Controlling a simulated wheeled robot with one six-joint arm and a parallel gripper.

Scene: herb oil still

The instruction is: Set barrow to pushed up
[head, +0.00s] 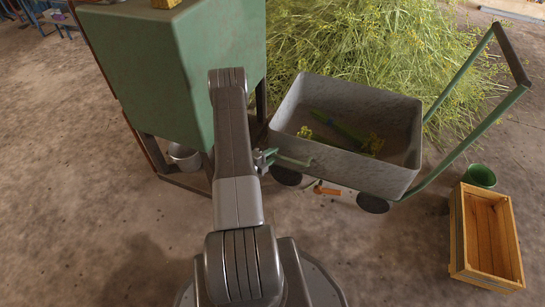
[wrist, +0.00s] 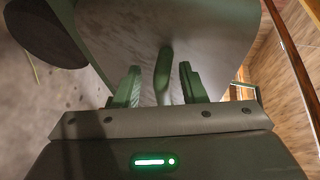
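The barrow (head: 340,168) is a grey tub on dark wheels with a long green push handle (head: 470,65) rising at its right. A few green stems with yellow flowers lie in it. A short green bar (head: 293,161) sticks out from its near left side. My gripper (head: 266,159) is at the left end of this bar. In the wrist view my gripper (wrist: 160,86) is open, with the green bar (wrist: 163,72) between its two fingers and a gap visible on each side. The tub's underside or wall (wrist: 210,30) fills the view beyond.
A green cabinet (head: 165,75) on legs stands close left of the barrow, with a metal pail (head: 185,156) beneath. A heap of cut herbs (head: 350,40) lies behind. A wooden crate (head: 456,235) and green bucket (head: 480,176) stand at right. The floor at left is open.

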